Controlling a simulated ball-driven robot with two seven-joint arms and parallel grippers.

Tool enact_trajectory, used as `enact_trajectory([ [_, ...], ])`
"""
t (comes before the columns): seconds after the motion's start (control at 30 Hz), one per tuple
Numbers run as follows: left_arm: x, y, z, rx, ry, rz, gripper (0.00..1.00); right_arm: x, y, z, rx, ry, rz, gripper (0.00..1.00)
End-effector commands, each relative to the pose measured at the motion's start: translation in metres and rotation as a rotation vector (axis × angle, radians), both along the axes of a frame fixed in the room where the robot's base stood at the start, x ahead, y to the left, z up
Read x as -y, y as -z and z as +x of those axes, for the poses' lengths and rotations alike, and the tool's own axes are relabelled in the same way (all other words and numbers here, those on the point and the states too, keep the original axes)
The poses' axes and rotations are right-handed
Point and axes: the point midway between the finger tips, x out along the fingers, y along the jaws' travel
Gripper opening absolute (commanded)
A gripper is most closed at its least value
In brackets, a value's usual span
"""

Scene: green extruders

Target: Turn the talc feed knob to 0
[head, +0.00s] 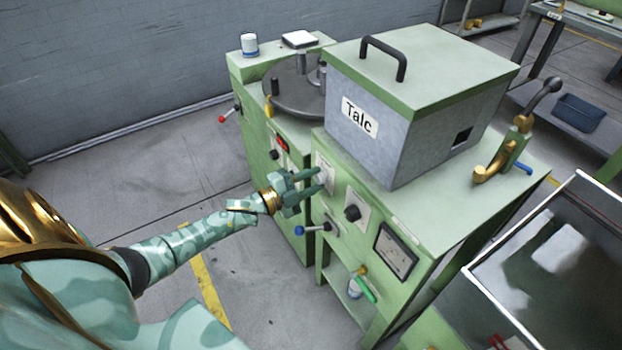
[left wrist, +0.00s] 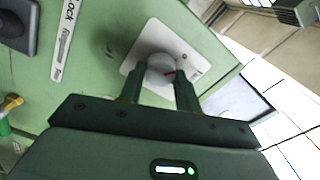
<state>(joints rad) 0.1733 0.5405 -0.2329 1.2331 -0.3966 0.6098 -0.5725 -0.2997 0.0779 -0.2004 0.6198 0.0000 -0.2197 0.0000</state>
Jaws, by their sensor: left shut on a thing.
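The talc machine is a green cabinet with a grey hopper box labelled "Talc" (head: 362,118) on top. My left gripper (head: 322,180) reaches its front panel at the upper left. In the left wrist view my left gripper (left wrist: 161,88) has its two dark fingers on either side of a round grey knob (left wrist: 161,70), shut on it. The scale and pointer reading are too small to read. The gripper partly hides the knob in the head view. My right gripper is not in view.
A machine with a dark round plate (head: 295,92) stands behind left. The floor at left is clear.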

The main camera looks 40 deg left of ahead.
Motion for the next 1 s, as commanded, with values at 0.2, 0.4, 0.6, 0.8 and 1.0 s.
enact_trajectory([
  [0.2,-0.0011,0.0002,-0.0002,-0.036,-0.002,-0.079,0.10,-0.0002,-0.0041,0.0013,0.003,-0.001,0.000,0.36],
  [0.4,-0.0011,0.0008,-0.0003,-0.051,-0.003,-0.113,0.11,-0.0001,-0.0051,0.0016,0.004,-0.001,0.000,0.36],
  [0.6,-0.0009,0.0012,-0.0004,-0.053,-0.002,-0.121,0.11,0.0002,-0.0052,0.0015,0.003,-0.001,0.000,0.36],
  [0.8,-0.0007,0.0013,-0.0004,-0.053,-0.002,-0.121,0.10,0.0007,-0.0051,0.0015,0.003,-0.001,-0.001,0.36],
  [1.0,-0.0005,0.0009,-0.0003,-0.053,-0.001,-0.120,0.55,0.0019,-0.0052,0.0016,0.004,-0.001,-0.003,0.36],
])
